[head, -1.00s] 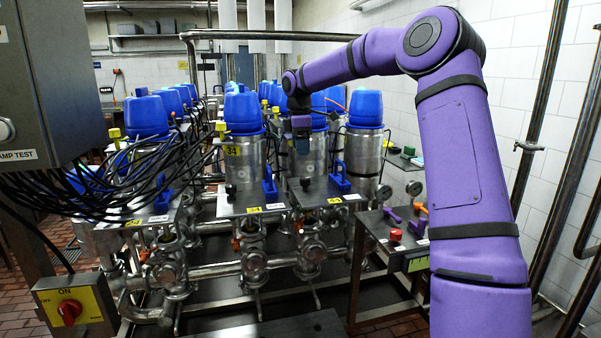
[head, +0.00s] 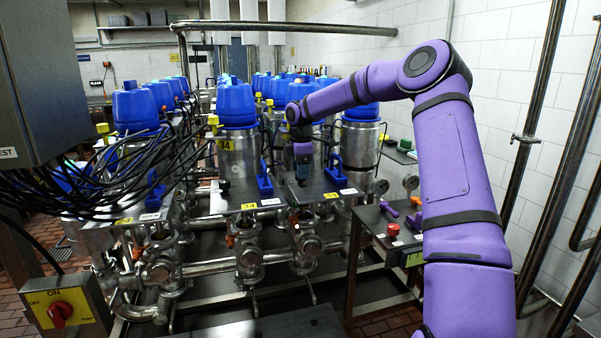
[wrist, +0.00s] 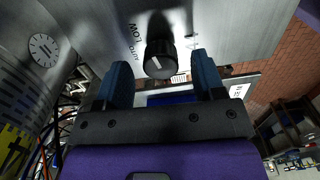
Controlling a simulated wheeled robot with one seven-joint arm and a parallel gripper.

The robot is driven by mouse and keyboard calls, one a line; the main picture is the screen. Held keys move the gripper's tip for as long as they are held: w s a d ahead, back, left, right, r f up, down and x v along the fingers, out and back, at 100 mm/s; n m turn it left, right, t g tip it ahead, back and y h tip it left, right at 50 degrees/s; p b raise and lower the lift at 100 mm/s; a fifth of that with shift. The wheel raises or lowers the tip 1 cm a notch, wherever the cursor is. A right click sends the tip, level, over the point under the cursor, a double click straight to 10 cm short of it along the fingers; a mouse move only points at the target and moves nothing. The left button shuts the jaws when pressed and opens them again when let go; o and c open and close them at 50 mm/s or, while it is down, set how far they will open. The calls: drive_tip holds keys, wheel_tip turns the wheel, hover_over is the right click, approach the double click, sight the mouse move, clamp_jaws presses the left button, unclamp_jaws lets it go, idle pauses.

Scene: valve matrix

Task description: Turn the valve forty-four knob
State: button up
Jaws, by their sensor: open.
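In the wrist view a black round knob (wrist: 160,58) with a white pointer line stands on a steel plate (wrist: 215,25). The plate is marked "LOW" beside the knob. My gripper (wrist: 164,75) is open, with one blue finger to either side of the knob's near edge. I cannot tell whether the fingers touch it. In the head view my gripper (head: 302,172) points down over the plate in front of the second steel valve cylinder from the right. The knob is not clear there, and the small yellow tag (head: 331,195) on the plate's front is too small to read surely.
Blue-capped valves (head: 237,105) stand in rows around my arm. Blue padlock-like clips (head: 334,172) sit on the plates near my gripper. A panel with a red knob (head: 393,230) is at the right. Black cables (head: 95,190) hang at the left.

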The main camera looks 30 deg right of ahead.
drive_tip(key=shift+f, duration=0.45)
drive_tip(key=c, duration=0.9)
